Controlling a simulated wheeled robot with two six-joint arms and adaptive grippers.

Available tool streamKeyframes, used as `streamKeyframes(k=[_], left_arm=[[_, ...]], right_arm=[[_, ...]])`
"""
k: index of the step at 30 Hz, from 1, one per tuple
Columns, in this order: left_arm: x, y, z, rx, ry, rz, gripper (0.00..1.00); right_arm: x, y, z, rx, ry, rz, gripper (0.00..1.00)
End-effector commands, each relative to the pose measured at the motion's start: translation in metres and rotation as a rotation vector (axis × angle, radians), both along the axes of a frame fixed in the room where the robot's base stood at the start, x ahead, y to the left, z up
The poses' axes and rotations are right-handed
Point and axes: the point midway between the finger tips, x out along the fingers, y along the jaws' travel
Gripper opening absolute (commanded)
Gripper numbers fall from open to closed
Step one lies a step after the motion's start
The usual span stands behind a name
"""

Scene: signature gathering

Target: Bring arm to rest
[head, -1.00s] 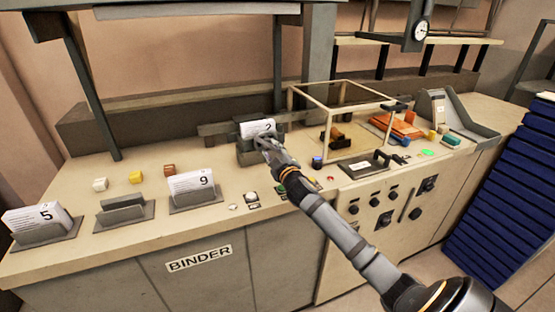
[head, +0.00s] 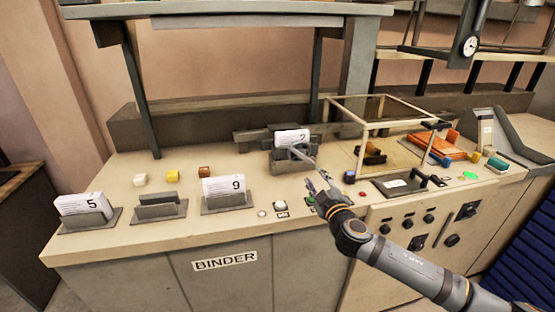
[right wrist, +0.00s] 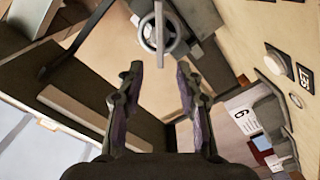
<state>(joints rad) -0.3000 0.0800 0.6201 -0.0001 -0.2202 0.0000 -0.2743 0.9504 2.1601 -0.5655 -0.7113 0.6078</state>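My right gripper (head: 308,168) hangs over the front of the counter, its arm coming in from the lower right. In the right wrist view its two fingers (right wrist: 156,88) are apart with nothing between them. A white sheet stack marked 2 (head: 290,138) stands in a grey binder block (head: 288,162) behind the gripper. One fingertip overlaps the block's front in the head view; I cannot tell contact from this view. My left gripper is not in view.
Stacks marked 5 (head: 84,205) and 9 (head: 224,187) stand in holders along the counter (head: 150,228), with an empty holder (head: 160,208) between them. A clear-sided frame (head: 362,122) and a black handle (head: 428,178) are right of the gripper.

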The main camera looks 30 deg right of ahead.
Motion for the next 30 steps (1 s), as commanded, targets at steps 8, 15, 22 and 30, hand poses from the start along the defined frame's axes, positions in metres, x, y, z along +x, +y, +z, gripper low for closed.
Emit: streamKeyframes(k=[8, 15, 22, 30], left_arm=[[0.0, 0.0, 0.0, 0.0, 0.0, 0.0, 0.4], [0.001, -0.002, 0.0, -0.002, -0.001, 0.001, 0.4], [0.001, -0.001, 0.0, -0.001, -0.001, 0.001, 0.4], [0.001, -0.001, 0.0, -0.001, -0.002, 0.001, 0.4]], right_arm=[[-0.02, 0.0, -0.038, 0.104, 0.086, -0.09, 0.36], [-0.115, 0.036, -0.157, 0.41, 0.498, -0.316, 0.36], [-0.193, 0.095, -0.212, 0.599, 0.839, -0.355, 0.36], [-0.241, 0.142, -0.258, 0.72, 1.094, -0.324, 0.36]])
